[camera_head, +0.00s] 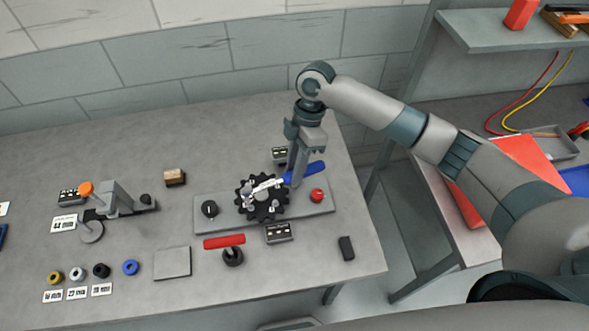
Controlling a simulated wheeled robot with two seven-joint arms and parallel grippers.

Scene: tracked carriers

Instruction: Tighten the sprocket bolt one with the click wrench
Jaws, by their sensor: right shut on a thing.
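The black toothed sprocket (263,208) sits on a grey base plate (225,225) on the table. My right gripper (296,180) comes down from above at the sprocket's right side and is shut on the click wrench. The wrench's blue handle (316,169) sticks out to the right of the fingers. Its silver shaft (268,184) reaches left over the sprocket, with the head over the sprocket's left part. Whether the head is seated on a bolt is too small to tell. The individual bolts cannot be told apart. My left gripper is out of view.
A black knob (209,209) and a red knob (317,195) flank the sprocket. A red-handled tool (225,241) lies in front. A grey fixture with an orange knob (86,188) and several coloured rings stand left. The table's front right is mostly clear around a small black block (346,248).

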